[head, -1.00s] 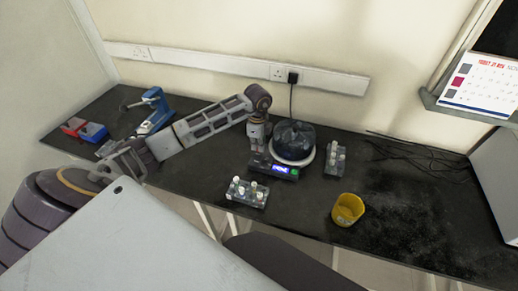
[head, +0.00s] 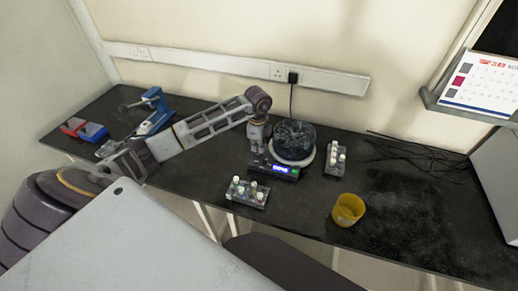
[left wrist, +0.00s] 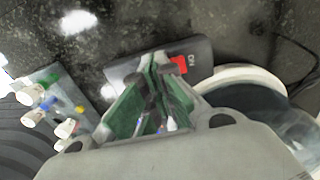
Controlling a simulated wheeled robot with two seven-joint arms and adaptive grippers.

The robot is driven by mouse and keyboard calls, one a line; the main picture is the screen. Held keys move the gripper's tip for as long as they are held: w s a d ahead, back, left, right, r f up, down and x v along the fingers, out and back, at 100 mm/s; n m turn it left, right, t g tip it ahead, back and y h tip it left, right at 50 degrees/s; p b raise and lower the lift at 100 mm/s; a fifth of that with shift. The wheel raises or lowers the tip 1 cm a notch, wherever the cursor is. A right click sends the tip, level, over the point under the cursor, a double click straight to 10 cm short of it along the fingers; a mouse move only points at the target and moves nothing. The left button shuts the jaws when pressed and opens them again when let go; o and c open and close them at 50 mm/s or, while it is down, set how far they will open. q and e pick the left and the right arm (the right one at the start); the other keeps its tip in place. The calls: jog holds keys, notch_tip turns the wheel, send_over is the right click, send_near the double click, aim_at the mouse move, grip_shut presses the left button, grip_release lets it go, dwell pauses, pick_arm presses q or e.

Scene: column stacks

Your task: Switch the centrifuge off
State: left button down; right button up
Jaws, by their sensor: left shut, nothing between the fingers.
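The centrifuge (head: 293,143) stands on the dark bench, a dark bowl on a pale round base with a control box in front. Its blue display (head: 282,168) is lit in the head view. My left gripper (head: 257,147) points down at the left end of the control box. In the left wrist view, the shut, empty fingers (left wrist: 160,64) are over the control box (left wrist: 200,52), right beside a red switch (left wrist: 180,64) with white lettering near it. I cannot tell whether they touch it. My right gripper is not in view.
A tube rack (head: 246,193) stands in front of the centrifuge, and another rack (head: 335,160) to its right. A yellow cup (head: 348,209) is near the front edge. Black cables (head: 415,152) lie at the right. A blue device (head: 153,110) stands at the left.

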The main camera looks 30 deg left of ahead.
pick_arm(q)
jog(key=shift+f, duration=0.15)
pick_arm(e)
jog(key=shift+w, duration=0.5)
pick_arm(q)
jog(key=shift+r+p, duration=0.5)
jog(key=shift+r, duration=0.2)
jog(key=shift+r+p, duration=0.75)
jog(key=shift+r, duration=0.3)
jog(key=shift+r+p, duration=0.3)
jog(key=shift+r, duration=0.45)
jog(key=shift+p, duration=0.3)
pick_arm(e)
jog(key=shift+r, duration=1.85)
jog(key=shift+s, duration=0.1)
